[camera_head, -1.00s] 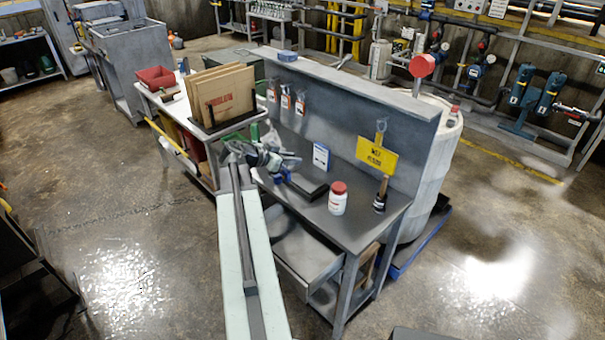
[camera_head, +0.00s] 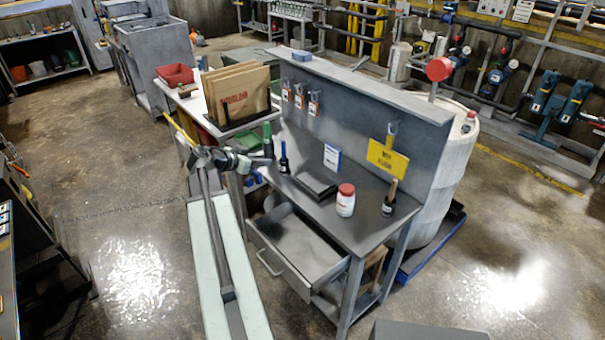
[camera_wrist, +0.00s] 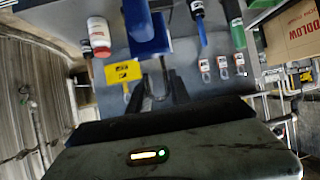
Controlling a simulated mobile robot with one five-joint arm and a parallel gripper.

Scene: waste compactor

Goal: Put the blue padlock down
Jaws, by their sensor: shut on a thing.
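The blue padlock (camera_wrist: 147,42) shows as a large blue block at the top of the wrist view, held at the far end of my gripper's dark fingers (camera_wrist: 163,80). My gripper is shut on it. In the head view my gripper (camera_head: 252,163) is at the left end of the grey workbench (camera_head: 353,226), apparently just outside its edge and above the open drawer's level. I cannot clearly pick out the padlock in the head view.
On the bench are a white bottle with a red cap (camera_head: 345,203), a dark flat box (camera_head: 316,185), a blue-handled tool (camera_head: 284,158) and a green bottle (camera_head: 268,140). The drawer (camera_head: 300,250) stands open. A yellow sign (camera_head: 387,157) hangs on the back panel.

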